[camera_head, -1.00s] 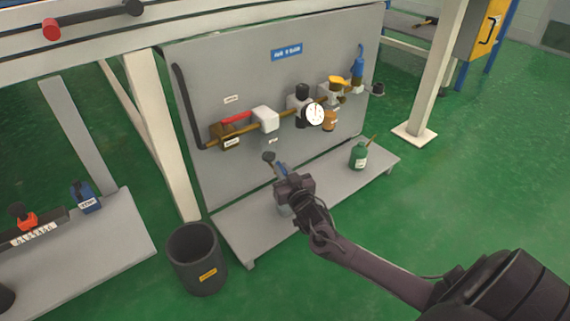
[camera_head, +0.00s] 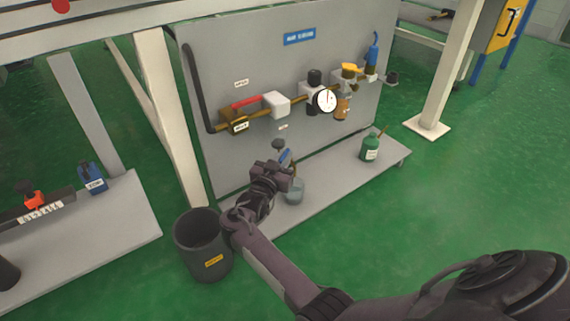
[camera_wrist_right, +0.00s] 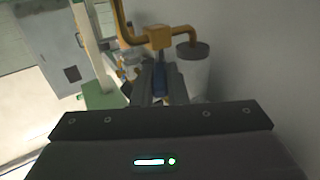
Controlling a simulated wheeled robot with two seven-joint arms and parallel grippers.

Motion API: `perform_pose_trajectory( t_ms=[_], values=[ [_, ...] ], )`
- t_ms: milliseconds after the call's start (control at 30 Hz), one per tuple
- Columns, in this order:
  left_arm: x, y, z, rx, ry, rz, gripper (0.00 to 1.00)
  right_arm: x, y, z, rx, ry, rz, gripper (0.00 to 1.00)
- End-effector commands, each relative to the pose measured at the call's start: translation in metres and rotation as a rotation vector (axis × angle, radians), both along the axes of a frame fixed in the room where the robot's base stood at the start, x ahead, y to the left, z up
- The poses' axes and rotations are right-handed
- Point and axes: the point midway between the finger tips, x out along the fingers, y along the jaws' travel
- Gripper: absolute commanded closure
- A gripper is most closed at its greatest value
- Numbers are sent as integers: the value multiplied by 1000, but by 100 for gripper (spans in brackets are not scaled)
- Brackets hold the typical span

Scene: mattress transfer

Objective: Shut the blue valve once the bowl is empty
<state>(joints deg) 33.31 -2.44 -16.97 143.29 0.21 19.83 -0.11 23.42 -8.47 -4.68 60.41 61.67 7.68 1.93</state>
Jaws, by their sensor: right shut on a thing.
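A blue valve handle (camera_head: 285,156) shows at the tip of my right gripper (camera_head: 281,161), low in front of the grey panel. In the right wrist view the blue piece (camera_wrist_right: 160,79) sits between the fingers of the right gripper (camera_wrist_right: 161,82), which is shut on it. A dark knob (camera_head: 278,144) is just above it. A pale translucent bowl or jar (camera_head: 294,191) is below the gripper, partly covered; its contents cannot be made out. In the wrist view a dark-capped pale cylinder (camera_wrist_right: 193,72) stands right of the fingers. My left gripper is out of view.
The panel (camera_head: 230,60) carries brass piping with a red lever (camera_head: 246,102), a white gauge (camera_head: 326,99) and an amber bowl (camera_head: 342,107). A green bottle (camera_head: 370,148) stands on the shelf (camera_head: 330,173). A dark bin (camera_head: 202,245) stands left of my arm.

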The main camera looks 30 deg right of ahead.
Motion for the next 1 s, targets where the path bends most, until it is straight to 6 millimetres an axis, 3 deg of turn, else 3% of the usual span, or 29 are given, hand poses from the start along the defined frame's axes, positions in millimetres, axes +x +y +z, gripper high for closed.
perform_pose_trajectory(
  t_ms=[600,633,800,1000],
  values=[
    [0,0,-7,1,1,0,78,2,1,1,-1,-1,-43,100],
    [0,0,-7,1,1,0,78,2,1,1,-1,-1,-43,86],
    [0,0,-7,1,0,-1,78,2,1,1,0,-1,-43,65],
    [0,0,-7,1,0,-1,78,2,0,0,0,-1,-44,65]
  ],
)
